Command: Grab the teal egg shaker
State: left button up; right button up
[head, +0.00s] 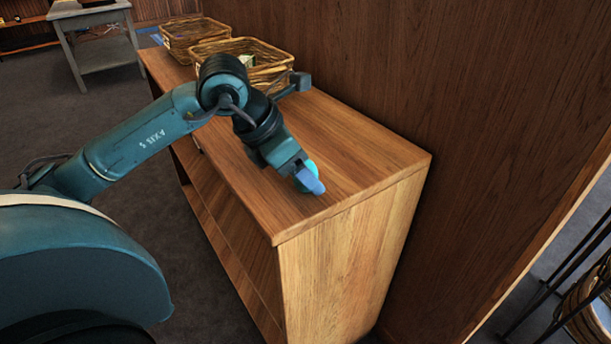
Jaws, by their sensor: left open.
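The teal egg shaker (312,167) is on the wooden shelf top near its front right corner. Only a small teal part of it shows behind my gripper's fingers. My left gripper (311,182) reaches down over the shelf top, with its bluish fingertips at the egg. The fingers hide most of the egg, and the gap between them is hard to see from here. The gripper is open, and the egg seems to be at or between the fingers. My right gripper is not in view.
Two wicker baskets (278,72) stand at the back of the wooden shelf unit (355,160), behind my arm. A wood-panelled wall (480,90) borders the shelf on the right. The shelf top around the gripper is clear. A grey table (104,58) stands far left.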

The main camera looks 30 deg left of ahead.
pick_arm(q)
jog(key=shift+w+d+f, duration=0.15)
jog(key=shift+w+f, duration=0.15)
jog(key=shift+f, duration=0.3)
jog(key=shift+c, duration=0.6)
jog(key=c, duration=0.9)
jog(key=shift+r, duration=0.1)
jog(key=shift+c, duration=0.2)
